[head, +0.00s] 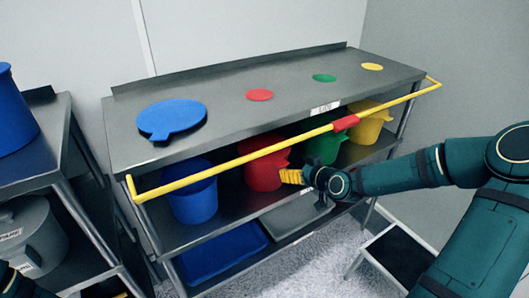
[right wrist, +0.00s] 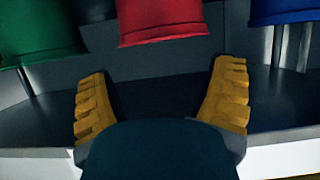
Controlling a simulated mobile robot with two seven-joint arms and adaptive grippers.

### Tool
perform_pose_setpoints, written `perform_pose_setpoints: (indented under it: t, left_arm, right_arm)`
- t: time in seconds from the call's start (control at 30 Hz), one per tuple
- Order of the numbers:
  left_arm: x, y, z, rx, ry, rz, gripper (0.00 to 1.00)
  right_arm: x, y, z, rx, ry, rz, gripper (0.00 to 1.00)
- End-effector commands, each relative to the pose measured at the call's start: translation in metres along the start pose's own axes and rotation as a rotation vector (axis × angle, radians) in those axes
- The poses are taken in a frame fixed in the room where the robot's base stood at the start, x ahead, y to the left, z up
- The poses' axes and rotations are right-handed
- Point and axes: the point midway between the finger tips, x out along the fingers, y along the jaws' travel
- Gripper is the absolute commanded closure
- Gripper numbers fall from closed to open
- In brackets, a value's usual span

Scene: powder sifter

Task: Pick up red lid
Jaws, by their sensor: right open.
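The red lid (head: 260,95) is a small flat disc lying on the grey top shelf (head: 215,120), between the blue lid and the green lid. My right gripper (head: 291,176) is lower, in front of the shelving at the height of the red bucket (head: 262,174), apart from the lid. In the right wrist view my right gripper (right wrist: 162,70) has its two yellow fingers wide apart with nothing between them. The red bucket (right wrist: 160,20) hangs into the top of that view, beyond the fingers. The red lid is not in the wrist view. My left gripper is not clearly seen.
A yellow bar (head: 230,163) with a red sleeve runs along the shelving's front. A blue lid (head: 171,118), green lid (head: 324,77) and yellow lid (head: 372,66) lie on top. Buckets stand below. A black step stool (head: 400,258) is on the floor at right.

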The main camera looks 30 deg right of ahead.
Motion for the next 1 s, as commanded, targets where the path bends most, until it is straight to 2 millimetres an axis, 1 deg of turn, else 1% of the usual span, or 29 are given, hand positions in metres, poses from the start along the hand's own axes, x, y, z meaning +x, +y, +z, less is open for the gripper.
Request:
perform_pose_setpoints:
  t: [0.03,0.1,0.2,0.37,0.6,0.7,0.8,1.0]
  left_arm:
    - [0.005,-0.002,0.0,0.0,0.002,0.0,0.22]
    - [0.007,-0.003,-0.001,0.001,0.003,0.0,0.22]
    - [0.009,-0.003,-0.001,0.001,0.005,0.0,0.22]
    - [0.011,-0.004,-0.001,0.001,0.006,0.0,0.22]
    - [0.024,-0.009,-0.003,0.002,0.012,0.0,0.22]
    - [0.025,-0.009,-0.003,0.002,0.013,0.0,0.22]
    - [0.026,-0.009,-0.003,0.002,0.014,0.0,0.22]
    - [0.025,-0.009,-0.003,0.002,0.014,0.0,0.22]
  right_arm:
    - [0.009,-0.001,0.002,0.001,0.002,-0.003,0.17]
    - [0.018,-0.001,0.001,0.002,0.002,-0.001,0.17]
    - [0.026,0.0,0.0,0.0,0.001,0.0,0.17]
    - [0.034,-0.001,0.001,0.001,0.001,-0.001,0.17]
    - [0.067,-0.002,0.002,0.002,0.002,-0.001,0.17]
    - [0.077,-0.002,0.002,0.002,0.001,-0.001,0.17]
    - [0.081,-0.001,0.002,0.0,-0.001,0.0,0.17]
    - [0.081,-0.001,0.001,0.0,-0.001,0.0,0.17]
